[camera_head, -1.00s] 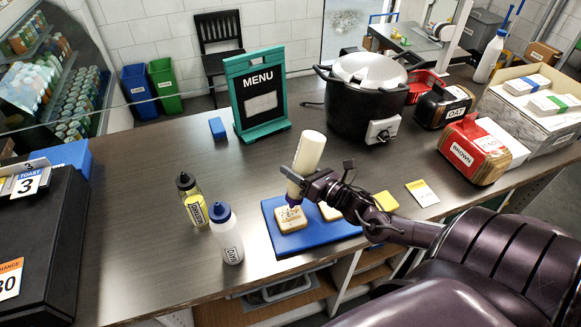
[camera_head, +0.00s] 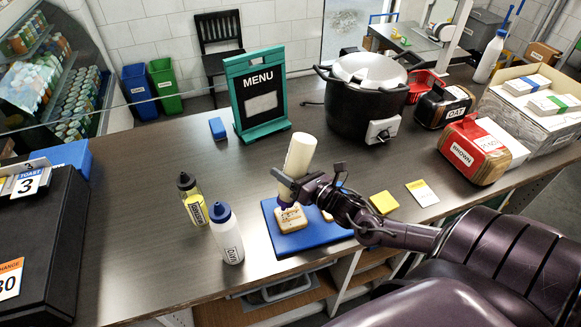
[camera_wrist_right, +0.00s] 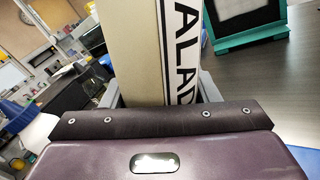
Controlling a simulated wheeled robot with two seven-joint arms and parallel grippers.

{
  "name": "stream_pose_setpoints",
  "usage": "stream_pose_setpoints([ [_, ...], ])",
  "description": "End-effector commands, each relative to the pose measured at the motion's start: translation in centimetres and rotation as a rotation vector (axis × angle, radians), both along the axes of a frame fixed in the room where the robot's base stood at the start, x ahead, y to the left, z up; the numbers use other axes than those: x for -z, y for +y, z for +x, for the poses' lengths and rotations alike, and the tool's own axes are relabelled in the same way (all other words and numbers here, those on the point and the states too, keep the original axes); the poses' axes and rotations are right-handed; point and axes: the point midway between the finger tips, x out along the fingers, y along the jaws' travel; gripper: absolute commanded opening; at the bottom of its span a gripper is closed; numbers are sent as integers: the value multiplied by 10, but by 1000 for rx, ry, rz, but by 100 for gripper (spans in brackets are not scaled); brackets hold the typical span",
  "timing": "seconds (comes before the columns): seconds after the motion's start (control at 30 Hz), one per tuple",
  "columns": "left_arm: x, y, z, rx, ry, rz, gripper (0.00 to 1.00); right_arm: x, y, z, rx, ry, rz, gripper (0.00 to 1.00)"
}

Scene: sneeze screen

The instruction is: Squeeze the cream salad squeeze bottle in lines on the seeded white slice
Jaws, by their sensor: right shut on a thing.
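My right gripper (camera_head: 290,187) is shut on the cream salad squeeze bottle (camera_head: 300,155). The bottle is tilted, with its base up and its nozzle end down over the bread. In the right wrist view the bottle (camera_wrist_right: 140,45) shows part of a label reading "ALAD". The seeded white slice (camera_head: 290,220) lies on a blue board (camera_head: 300,243), with dark specks on its top. A second slice (camera_head: 327,215) beside it is mostly hidden by my gripper. The nozzle tip is hard to make out. My left gripper is not in view.
A white bottle with a blue cap (camera_head: 228,240) and a yellow oil-like bottle (camera_head: 194,205) stand left of the board. A menu stand (camera_head: 260,100) and black cooker (camera_head: 365,105) stand behind.

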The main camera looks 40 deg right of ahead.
Motion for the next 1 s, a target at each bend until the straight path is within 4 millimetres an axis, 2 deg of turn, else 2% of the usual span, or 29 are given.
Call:
stream_pose_setpoints([
  [0.17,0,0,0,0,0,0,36,-5,-1,0,0,-3,0,36],
  [0.5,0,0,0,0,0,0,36,-30,0,0,-1,-4,-1,36],
  [0.8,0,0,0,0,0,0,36,-32,0,0,0,-3,1,36],
  [1.0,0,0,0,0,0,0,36,-52,14,-14,-3,0,-1,36],
])
